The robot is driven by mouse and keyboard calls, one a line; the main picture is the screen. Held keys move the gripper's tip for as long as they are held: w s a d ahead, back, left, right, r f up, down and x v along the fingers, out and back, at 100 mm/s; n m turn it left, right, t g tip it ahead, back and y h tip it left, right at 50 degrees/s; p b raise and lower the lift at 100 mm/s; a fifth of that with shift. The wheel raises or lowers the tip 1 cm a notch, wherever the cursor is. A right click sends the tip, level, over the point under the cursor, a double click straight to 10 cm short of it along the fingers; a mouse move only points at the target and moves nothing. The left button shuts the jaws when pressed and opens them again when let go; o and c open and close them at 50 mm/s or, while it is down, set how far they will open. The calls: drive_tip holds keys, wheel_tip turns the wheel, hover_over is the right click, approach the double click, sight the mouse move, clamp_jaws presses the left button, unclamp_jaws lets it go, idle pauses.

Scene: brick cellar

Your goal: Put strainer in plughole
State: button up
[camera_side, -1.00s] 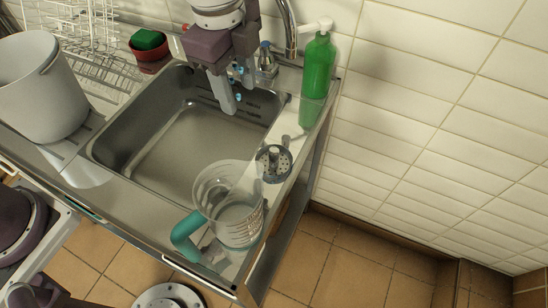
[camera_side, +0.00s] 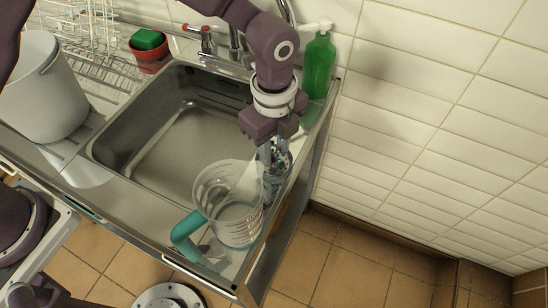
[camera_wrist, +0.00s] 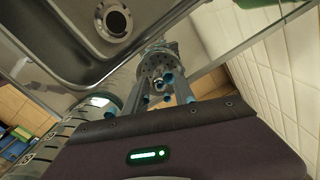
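The strainer (camera_side: 283,157) is a perforated grey metal disc with a raised centre knob. It sits on the narrow steel ledge to the right of the basin, partly hidden behind my fingers. In the wrist view the strainer (camera_wrist: 157,62) shows just beyond the fingertips, with its knob between them. My gripper (camera_side: 271,172) points down over the strainer. Its fingers look apart in the wrist view (camera_wrist: 158,84), one on each side of the knob; contact cannot be made out. The plughole (camera_wrist: 114,22) is a round ringed opening in the basin floor at the top of the wrist view.
A clear measuring jug (camera_side: 234,222) with a teal handle stands close in front of my gripper. A green soap bottle (camera_side: 318,66) stands behind it. The sink basin (camera_side: 165,140) is empty. A grey bucket (camera_side: 42,90) and red pot (camera_side: 150,62) are left. A tiled wall is right.

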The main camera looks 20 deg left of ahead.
clamp_jaws()
wheel_tip(320, 180, up, 11)
wheel_tip(320, 180, up, 4)
hover_over(274, 150)
drive_tip(key=s+a+m, duration=0.2)
drive_tip(key=s+a, duration=0.1)
drive_tip(key=a, duration=0.4)
drive_tip(key=s+a+m, duration=0.2)
drive_tip(key=a, duration=0.5)
wheel_tip(274, 150, down, 33)
drive_tip(key=shift+r, duration=0.15)
